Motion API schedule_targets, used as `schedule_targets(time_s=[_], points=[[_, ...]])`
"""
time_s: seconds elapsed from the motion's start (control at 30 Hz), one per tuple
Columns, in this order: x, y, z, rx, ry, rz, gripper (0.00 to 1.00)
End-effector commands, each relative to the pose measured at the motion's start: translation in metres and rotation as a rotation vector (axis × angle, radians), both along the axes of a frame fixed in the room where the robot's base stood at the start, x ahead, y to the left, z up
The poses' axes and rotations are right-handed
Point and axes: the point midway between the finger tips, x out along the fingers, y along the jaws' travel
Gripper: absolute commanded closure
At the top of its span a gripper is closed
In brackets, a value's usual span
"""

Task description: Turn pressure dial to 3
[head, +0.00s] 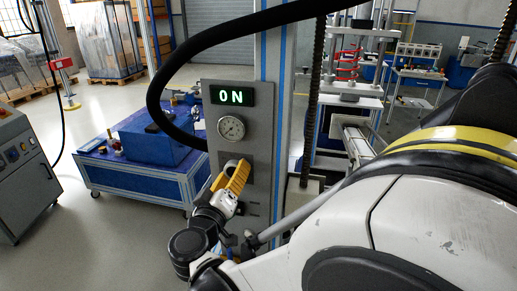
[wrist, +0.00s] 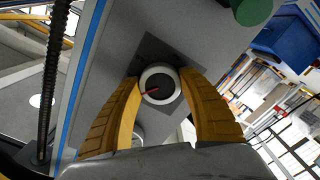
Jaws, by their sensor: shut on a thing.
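The pressure dial (wrist: 161,84) is a round dark knob with a pale rim and a red pointer line, set on a grey panel. In the wrist view its red line points to the left and slightly down. My gripper (wrist: 160,78) has its two yellow fingers closed on opposite sides of the dial. In the head view my gripper (head: 234,178) is at the panel and hides the dial. A round white gauge (head: 231,127) sits above it, its reading too small to tell.
The grey panel column (head: 262,200) stands upright with a blue strip. A thick black hose (head: 155,90) loops left of the panel. A blue cart (head: 135,180) stands behind at left. A green round part (wrist: 252,10) juts out near the top of the wrist view.

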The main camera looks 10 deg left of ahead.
Motion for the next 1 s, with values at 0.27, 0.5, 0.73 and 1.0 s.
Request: schedule_targets(time_s=[0.27,0.5,0.73,1.0], points=[[-0.0002,-0.0007,-0.0003,-0.257,0.022,-0.001,0.82],[-0.0002,-0.0009,-0.0001,-0.476,0.039,-0.001,0.82],[-0.0002,-0.001,-0.0001,-0.65,0.052,-0.001,0.82],[-0.0002,-0.0011,0.0001,-0.776,0.062,-0.001,0.82]])
